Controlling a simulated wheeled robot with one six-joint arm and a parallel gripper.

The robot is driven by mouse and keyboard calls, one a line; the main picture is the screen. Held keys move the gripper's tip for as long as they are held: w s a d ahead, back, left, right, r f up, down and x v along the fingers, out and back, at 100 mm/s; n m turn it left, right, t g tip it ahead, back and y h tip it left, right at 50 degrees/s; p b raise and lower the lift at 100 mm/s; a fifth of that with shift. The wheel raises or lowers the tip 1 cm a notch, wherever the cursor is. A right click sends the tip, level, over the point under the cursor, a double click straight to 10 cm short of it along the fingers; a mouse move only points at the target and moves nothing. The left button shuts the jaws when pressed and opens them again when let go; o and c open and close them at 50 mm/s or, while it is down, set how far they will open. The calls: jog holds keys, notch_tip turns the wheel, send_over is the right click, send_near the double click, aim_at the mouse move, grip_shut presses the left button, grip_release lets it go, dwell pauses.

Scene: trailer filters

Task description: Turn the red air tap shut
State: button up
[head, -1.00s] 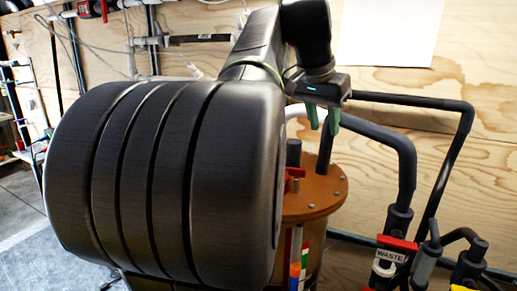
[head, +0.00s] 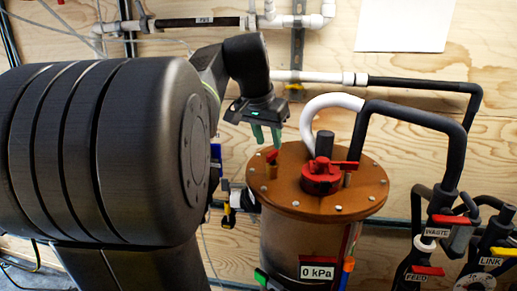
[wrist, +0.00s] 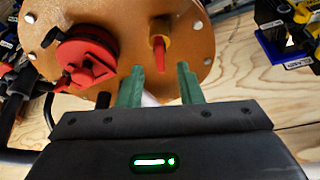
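The red air tap (head: 272,157) is a small red lever on a brass-coloured fitting, on the left part of the vessel's orange-brown lid (head: 290,200). In the wrist view the tap's red lever (wrist: 160,58) points down the picture, toward the gap between my fingers. My gripper (head: 266,134) has green fingers and hangs just above the tap in the head view. In the wrist view my gripper (wrist: 160,86) is open, with its fingers apart and nothing between the tips. The lever appears beyond the tips; the exact distance is unclear.
A larger red fitting (head: 322,180) sits mid-lid, beside a white hose (head: 322,103) and a black hose (head: 425,118). A "0 kPa" display (head: 317,272) is on the vessel front. Labelled valves (head: 437,232) stand at right. The plywood wall (head: 410,75) is behind.

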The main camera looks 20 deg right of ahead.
aim_at(271, 152)
jog(key=shift+x, duration=2.1)
jog(key=shift+c, duration=0.4)
grip_shut()
jog(key=shift+m, duration=0.3)
jog(key=m, duration=0.1)
jog(key=m+g, duration=0.1)
jog(key=shift+w+a+m+p, duration=0.2)
jog(key=shift+m+p, duration=0.1)
jog(key=shift+m, duration=0.1)
jog(key=m+g+h, duration=0.1)
jog(key=m, duration=0.2)
jog(key=shift+w+m+p, duration=0.15)
jog(key=shift+m+p, duration=0.15)
jog(key=m+g, duration=0.1)
jog(key=m, duration=0.2)
jog(key=m+g+p, duration=0.1)
jog(key=m, duration=0.1)
jog(key=shift+w+d+r+m+g, duration=0.1)
jog(key=shift+w+m+g, duration=0.1)
jog(key=shift+m+g, duration=0.2)
jog(key=shift+m+y, duration=0.3)
